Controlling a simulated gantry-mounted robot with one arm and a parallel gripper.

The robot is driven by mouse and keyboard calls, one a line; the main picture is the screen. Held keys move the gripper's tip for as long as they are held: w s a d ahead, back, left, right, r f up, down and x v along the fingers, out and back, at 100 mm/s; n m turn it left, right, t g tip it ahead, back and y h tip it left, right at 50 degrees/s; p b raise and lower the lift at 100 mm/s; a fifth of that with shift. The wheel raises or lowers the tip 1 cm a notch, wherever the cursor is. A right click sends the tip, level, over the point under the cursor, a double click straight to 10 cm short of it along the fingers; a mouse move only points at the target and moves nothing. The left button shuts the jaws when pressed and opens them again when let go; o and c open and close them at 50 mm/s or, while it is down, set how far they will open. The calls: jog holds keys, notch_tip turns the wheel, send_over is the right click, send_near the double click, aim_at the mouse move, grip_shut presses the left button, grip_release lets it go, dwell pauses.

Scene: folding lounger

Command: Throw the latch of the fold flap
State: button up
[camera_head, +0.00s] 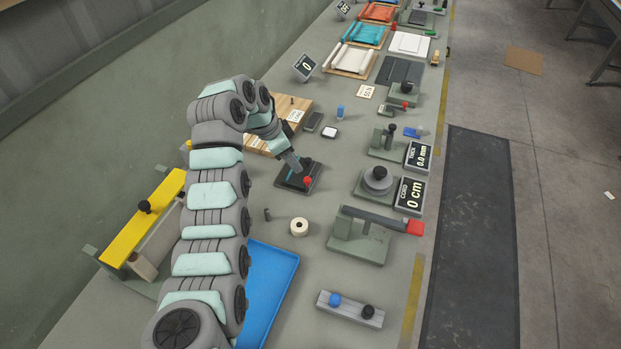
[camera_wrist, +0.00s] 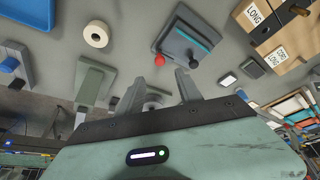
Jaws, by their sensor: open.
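A dark grey plate fixture with a teal strip (camera_head: 288,183) lies on the bench just below my gripper. A red knob (camera_head: 308,181) stands at its near right part. In the wrist view the same fixture (camera_wrist: 203,38) shows ahead of the fingers, with the red knob (camera_wrist: 160,60) at one corner and a black knob (camera_wrist: 193,61) at another. My gripper (camera_head: 294,163) hangs over the plate, partly hiding it. Its fingers (camera_wrist: 160,82) are apart with nothing between them; the red knob appears beyond the gap. I cannot tell which part is the flap's latch.
A white tape roll (camera_head: 299,227) and a blue tray (camera_head: 271,290) are nearer. A lever fixture with a red end (camera_head: 415,227) and a round dial fixture (camera_head: 377,180) stand to the right. A yellow bar with a black knob (camera_head: 145,207) is at left.

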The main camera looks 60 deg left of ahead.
aim_at(307, 179)
jog(key=x, duration=1)
jog(key=shift+b, duration=0.3)
jog(key=shift+c, duration=0.5)
grip_shut()
